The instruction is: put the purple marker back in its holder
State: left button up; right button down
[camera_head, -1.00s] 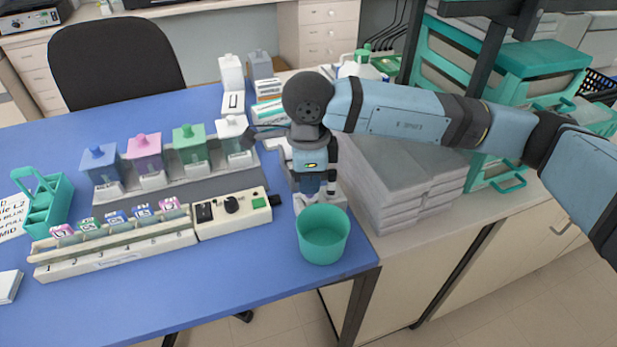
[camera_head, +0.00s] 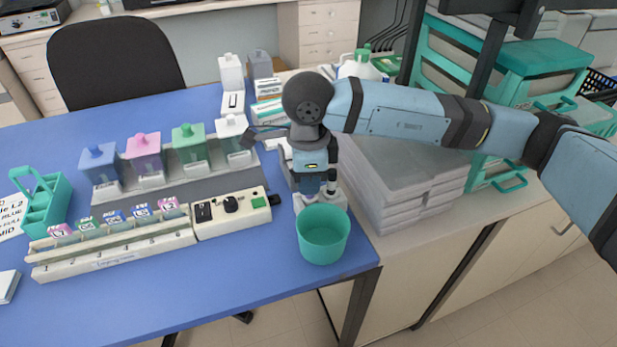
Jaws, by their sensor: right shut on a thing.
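My left gripper is not in view.
Lidded jars (camera_head: 143,150) stand in a row on the blue table (camera_head: 230,290). In front are a slide rack (camera_head: 115,256) and a switch box (camera_head: 232,214). A teal cup (camera_head: 323,240) is near the right edge. A teal caddy (camera_head: 45,212) is at left; grey stacked trays (camera_head: 400,185) stand right.

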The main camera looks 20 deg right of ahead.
jog(key=shift+f, duration=0.2)
dwell(0.3)
jog(key=c, duration=1)
grip_release()
